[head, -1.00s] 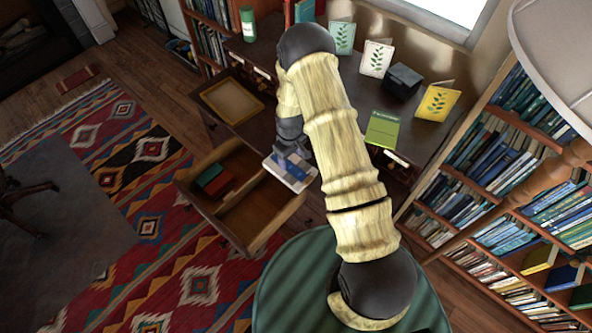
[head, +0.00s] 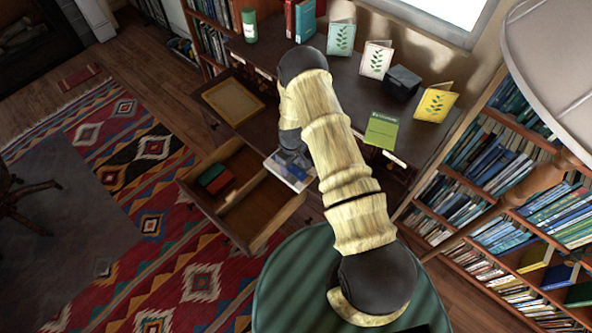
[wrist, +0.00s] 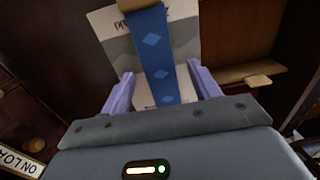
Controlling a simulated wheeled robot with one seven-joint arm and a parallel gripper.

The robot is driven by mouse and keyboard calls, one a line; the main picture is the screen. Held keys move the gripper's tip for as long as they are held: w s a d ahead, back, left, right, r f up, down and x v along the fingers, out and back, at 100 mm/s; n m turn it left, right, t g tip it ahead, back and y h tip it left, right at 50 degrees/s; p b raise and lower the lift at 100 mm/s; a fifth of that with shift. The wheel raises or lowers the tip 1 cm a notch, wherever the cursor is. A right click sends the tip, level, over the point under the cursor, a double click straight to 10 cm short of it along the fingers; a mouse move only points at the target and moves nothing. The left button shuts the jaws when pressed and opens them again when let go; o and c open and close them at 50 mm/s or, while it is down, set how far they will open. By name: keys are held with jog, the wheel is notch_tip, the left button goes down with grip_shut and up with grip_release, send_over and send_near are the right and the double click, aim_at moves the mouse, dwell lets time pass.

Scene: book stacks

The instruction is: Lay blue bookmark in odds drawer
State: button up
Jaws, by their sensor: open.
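The blue bookmark (wrist: 157,55), a strip with paler diamonds, lies lengthwise over a grey and white booklet (wrist: 186,42) in the wrist view. My gripper (wrist: 162,88) is open, with one lavender finger on either side of the bookmark. I cannot tell whether the fingers touch it. In the head view the booklet (head: 290,173) shows at the desk edge beside the open drawer, and my arm hides most of my gripper. The open wooden drawer (head: 236,205) has a divider. Its far left compartment holds green and red items (head: 216,179); its nearer compartment looks empty.
The dark desk (head: 335,85) bears a tray (head: 233,101), a green-white can (head: 249,25), upright cards (head: 376,57), a black box (head: 402,82) and a green book (head: 381,130). A bookcase (head: 500,205) stands at right. A label reading "ON LOA" (wrist: 20,160) shows in the wrist view.

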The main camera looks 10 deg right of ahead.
aim_at(292, 168)
dwell(0.3)
jog(key=c, duration=1.1)
notch_tip(292, 168, up, 10)
jog(key=b, duration=0.3)
